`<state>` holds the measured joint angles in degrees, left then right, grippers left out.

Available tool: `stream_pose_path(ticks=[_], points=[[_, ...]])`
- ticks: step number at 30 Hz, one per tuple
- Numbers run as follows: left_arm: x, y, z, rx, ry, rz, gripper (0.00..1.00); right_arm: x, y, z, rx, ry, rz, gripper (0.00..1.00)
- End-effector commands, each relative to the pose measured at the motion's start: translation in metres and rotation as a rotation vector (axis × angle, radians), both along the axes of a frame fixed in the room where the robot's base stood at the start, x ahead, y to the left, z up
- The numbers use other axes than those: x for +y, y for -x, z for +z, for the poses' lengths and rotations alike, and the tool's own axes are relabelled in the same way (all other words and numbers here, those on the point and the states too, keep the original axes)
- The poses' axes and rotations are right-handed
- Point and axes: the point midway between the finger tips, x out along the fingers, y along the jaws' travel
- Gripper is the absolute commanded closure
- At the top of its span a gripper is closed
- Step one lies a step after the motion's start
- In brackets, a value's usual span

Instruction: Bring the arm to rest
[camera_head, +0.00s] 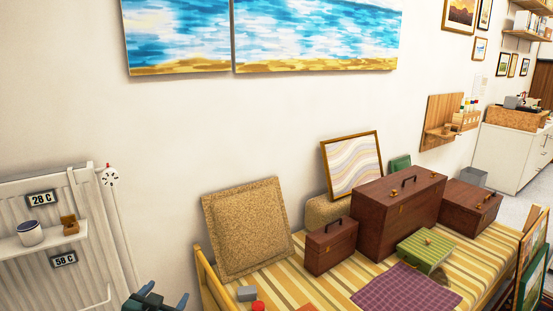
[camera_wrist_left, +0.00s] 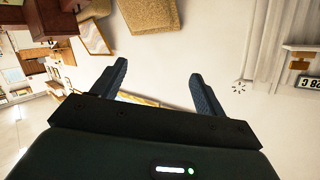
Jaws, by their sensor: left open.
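My left gripper (camera_head: 157,299) shows at the bottom edge of the head view, left of the striped bench. Its two dark fingers also show in the left wrist view (camera_wrist_left: 158,88), spread apart with nothing between them. The wrist view is turned over, with the white wall behind the fingers. The gripper looks clear of the bench and the radiator. The rest of the left arm is cut off below the frame. My right gripper is in neither view.
A white radiator (camera_head: 85,245) with a small shelf (camera_head: 40,240) stands at left. The striped bench (camera_head: 290,288) carries a cork-coloured cushion (camera_head: 246,228), several brown cases (camera_head: 400,212), a green box (camera_head: 424,252) and a purple cloth (camera_head: 407,292). Bare wall lies above the gripper.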

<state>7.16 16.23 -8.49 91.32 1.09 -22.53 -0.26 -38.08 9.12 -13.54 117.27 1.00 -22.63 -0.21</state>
Motion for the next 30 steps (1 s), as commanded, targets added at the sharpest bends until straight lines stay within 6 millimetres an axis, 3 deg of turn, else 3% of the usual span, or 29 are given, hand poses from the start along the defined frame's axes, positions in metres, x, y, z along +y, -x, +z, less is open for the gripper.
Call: stream_pose_path(ticks=[1, 6, 9, 12, 15, 19, 30], points=[[-0.017, 0.030, -0.026, 0.047, 0.020, -0.024, 0.27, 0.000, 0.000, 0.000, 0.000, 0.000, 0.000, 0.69], [-0.067, 0.134, -0.083, 0.182, 0.101, -0.086, 0.27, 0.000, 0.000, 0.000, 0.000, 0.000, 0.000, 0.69], [-0.091, 0.191, -0.100, 0.252, 0.153, -0.107, 0.27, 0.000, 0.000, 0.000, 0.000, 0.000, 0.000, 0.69], [-0.107, 0.236, -0.107, 0.309, 0.197, -0.116, 0.27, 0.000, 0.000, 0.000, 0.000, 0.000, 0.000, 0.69], [-0.117, 0.266, -0.108, 0.345, 0.229, -0.119, 0.27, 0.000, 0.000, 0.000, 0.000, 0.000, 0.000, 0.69], [-0.123, 0.283, -0.107, 0.367, 0.248, -0.120, 0.27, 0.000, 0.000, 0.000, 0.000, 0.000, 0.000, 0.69], [-0.123, 0.284, -0.108, 0.368, 0.249, -0.120, 0.27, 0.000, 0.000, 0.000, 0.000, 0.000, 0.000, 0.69]])
